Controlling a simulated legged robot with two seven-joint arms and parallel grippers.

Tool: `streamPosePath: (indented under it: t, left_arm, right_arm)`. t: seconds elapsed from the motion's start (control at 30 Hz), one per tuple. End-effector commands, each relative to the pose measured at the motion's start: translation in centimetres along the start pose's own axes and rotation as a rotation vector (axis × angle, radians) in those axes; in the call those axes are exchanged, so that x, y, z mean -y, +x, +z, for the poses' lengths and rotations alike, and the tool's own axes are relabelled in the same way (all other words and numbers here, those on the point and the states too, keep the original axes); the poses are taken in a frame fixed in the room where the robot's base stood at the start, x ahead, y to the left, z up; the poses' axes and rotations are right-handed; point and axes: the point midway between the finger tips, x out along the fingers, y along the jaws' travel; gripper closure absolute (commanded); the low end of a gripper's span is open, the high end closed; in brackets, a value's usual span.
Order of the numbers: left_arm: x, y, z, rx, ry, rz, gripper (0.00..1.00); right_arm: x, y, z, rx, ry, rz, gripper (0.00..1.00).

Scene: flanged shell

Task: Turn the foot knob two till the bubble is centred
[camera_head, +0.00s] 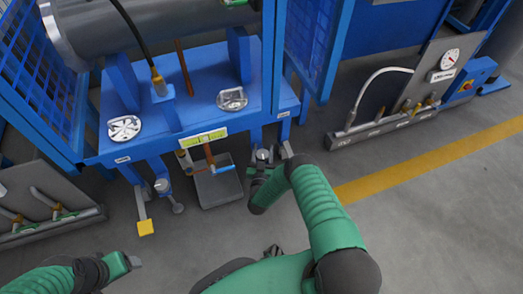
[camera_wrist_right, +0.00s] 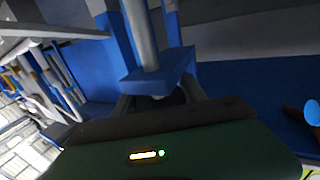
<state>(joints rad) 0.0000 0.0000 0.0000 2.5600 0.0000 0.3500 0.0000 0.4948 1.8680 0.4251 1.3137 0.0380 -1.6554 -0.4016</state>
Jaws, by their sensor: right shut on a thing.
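The blue stand (camera_head: 205,75) carries a yellow-green level (camera_head: 203,138) on its front edge; its bubble is too small to place. A grey foot knob (camera_head: 262,155) under the right front corner sits between the jaws of my right gripper (camera_head: 271,160), which is shut on it. In the right wrist view a grey rod (camera_wrist_right: 140,35) runs through a blue bracket (camera_wrist_right: 158,74) to the jaws, and the knob is mostly hidden. Another foot knob (camera_head: 162,186) is under the left front corner. My left gripper (camera_head: 133,263) is low at left, apart from the stand; its jaws are unclear.
A grey tray (camera_head: 217,183) lies on the floor under the level, and a yellow-ended pedal (camera_head: 145,227) is left of it. A panel with a gauge (camera_head: 449,57) stands at right.

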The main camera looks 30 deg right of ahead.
Motion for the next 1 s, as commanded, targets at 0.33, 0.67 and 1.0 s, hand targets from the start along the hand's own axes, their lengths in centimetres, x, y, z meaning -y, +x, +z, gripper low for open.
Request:
streamPosePath:
  t: [0.33, 0.67, 1.0]
  left_arm:
    - [0.00, 0.61, 0.15, 0.000, 0.000, 0.000, 0.29]
    - [0.00, 0.78, 0.18, 0.000, 0.000, 0.000, 0.29]
    - [0.00, 0.77, 0.18, 0.000, 0.000, 0.000, 0.29]
  right_arm:
    - [-0.52, -0.16, 0.22, 0.002, 0.000, 0.203, 0.91]
    - [-0.75, -0.19, 0.16, 0.003, -0.001, 0.266, 0.91]
    - [-0.74, -0.18, 0.14, 0.003, 0.000, 0.266, 0.50]
